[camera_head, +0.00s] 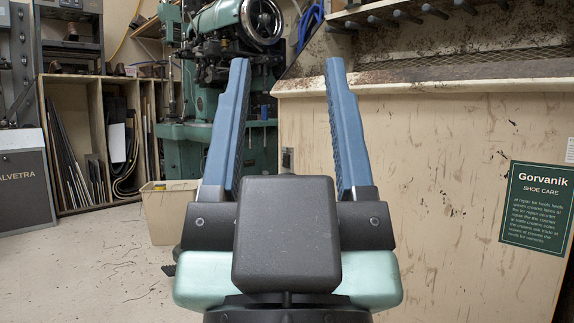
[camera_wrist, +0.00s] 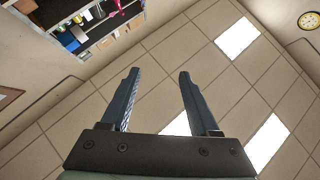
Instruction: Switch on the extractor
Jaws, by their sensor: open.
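My gripper (camera_head: 287,65) points up in front of the head camera, its two blue fingers wide apart with nothing between them. It also shows open and empty in the wrist view (camera_wrist: 160,72), against the ceiling. A small grey box or plate (camera_head: 287,160) sits at the left end of the cream bench front, seen between the fingers; I cannot tell whether it is a switch. No control is clearly marked as the extractor's. Above the cream bench front (camera_head: 430,170) is a dusty hood with a mesh strip (camera_head: 470,66) and a row of dark pegs or rollers (camera_head: 405,15).
A green stitching machine (camera_head: 225,30) with a handwheel stands behind. A cream bin (camera_head: 168,208) stands on the floor at left. A wooden rack (camera_head: 105,140) holds sheets. A green Gorvanik sign (camera_head: 537,205) is on the bench front. Littered floor (camera_head: 85,265) is open at left.

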